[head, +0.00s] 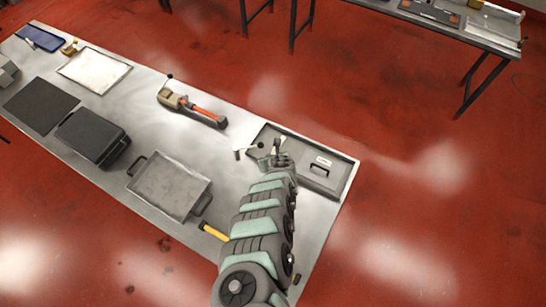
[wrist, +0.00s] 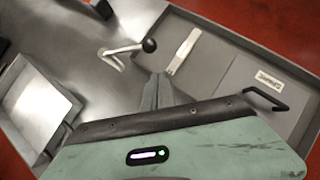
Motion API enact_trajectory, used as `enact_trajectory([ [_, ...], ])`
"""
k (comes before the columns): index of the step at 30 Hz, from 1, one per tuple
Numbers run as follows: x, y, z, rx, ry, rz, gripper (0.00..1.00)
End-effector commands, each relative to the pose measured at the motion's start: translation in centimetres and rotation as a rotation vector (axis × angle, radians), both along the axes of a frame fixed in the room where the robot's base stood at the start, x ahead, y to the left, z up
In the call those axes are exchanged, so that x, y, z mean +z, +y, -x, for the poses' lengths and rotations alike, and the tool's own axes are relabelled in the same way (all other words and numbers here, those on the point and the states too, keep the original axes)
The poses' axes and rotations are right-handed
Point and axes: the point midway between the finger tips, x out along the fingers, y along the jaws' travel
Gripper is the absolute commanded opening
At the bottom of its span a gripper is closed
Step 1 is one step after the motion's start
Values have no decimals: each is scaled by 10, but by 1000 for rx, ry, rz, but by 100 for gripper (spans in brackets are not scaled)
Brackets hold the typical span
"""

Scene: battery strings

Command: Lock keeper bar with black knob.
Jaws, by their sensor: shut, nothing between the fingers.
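The keeper bar (wrist: 122,51) is a thin pale metal lever with a round black knob (wrist: 149,45) at its end. It stands at the left edge of a shallow grey tray (wrist: 218,33). In the head view the bar (head: 247,149) and its knob (head: 261,144) show just left of my gripper (head: 277,158). In the wrist view my gripper (wrist: 158,76) is shut and empty, with its fingertips just below the knob in the picture, seemingly apart from it. Whether the bar is latched cannot be told.
In the tray lie a pale strip (wrist: 183,51) and a grey labelled block (head: 318,174) with a black handle. A metal pan (head: 170,186), a black case (head: 90,137) and an orange-handled tool (head: 203,112) are on the table to the left. Bare tabletop lies between.

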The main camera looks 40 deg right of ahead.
Motion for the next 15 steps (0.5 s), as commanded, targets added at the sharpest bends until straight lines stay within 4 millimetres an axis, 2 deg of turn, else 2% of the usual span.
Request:
enact_trajectory([
  [5,16,4,7,4,-4,4,0],
  [15,36,10,24,3,-4,1,0],
])
